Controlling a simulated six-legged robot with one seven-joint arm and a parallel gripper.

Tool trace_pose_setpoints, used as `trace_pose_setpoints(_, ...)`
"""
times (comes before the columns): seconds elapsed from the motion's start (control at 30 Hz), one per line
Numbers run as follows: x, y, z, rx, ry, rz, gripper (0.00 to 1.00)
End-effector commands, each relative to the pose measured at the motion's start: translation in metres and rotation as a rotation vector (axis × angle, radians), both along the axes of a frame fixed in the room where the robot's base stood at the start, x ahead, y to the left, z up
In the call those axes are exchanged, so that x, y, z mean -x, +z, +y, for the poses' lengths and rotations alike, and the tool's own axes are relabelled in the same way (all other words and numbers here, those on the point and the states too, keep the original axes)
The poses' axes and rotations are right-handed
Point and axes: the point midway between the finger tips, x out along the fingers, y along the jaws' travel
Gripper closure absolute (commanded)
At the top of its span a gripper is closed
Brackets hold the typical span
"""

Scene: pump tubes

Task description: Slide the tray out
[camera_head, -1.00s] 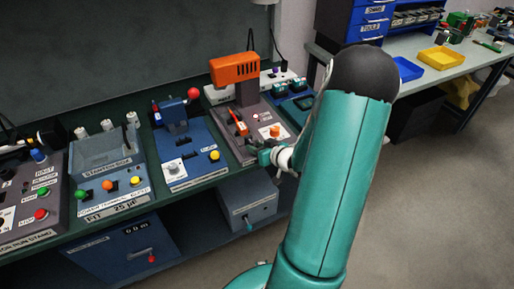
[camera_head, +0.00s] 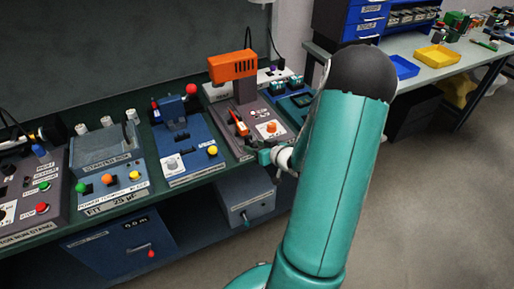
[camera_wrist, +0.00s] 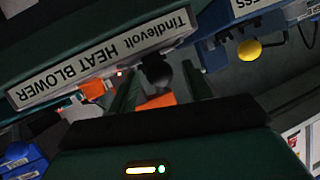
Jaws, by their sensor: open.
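The heat blower station (camera_head: 245,147) is a grey unit with an orange blower head (camera_head: 232,66) over its deck, on the bench. My gripper (camera_head: 262,156) is at its front edge. In the wrist view its label plate (camera_wrist: 105,62) appears upside down. There my gripper (camera_wrist: 158,78) is open, with green fingers either side of a dark round knob (camera_wrist: 157,70). An orange block (camera_wrist: 157,101) shows just below the knob. I cannot tell whether the fingers touch the knob. No tray can be made out clearly; the knob may belong to it.
A blue press station (camera_head: 185,150) with a yellow button stands just left of the heat blower. A grey box (camera_head: 246,197) with a handle sits below the bench. Another table with a yellow tray (camera_head: 438,56) and a blue tray (camera_head: 402,67) stands at the right. The floor between is clear.

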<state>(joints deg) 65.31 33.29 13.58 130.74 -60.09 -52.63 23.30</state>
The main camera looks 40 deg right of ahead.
Motion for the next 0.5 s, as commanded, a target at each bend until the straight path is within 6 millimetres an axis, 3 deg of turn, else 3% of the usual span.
trace_pose_setpoints(0.27, 0.007, 0.002, 0.000, 0.001, -0.002, 0.001, 0.50)
trace_pose_setpoints(0.5, 0.046, 0.018, 0.000, 0.002, -0.003, 0.002, 0.50)
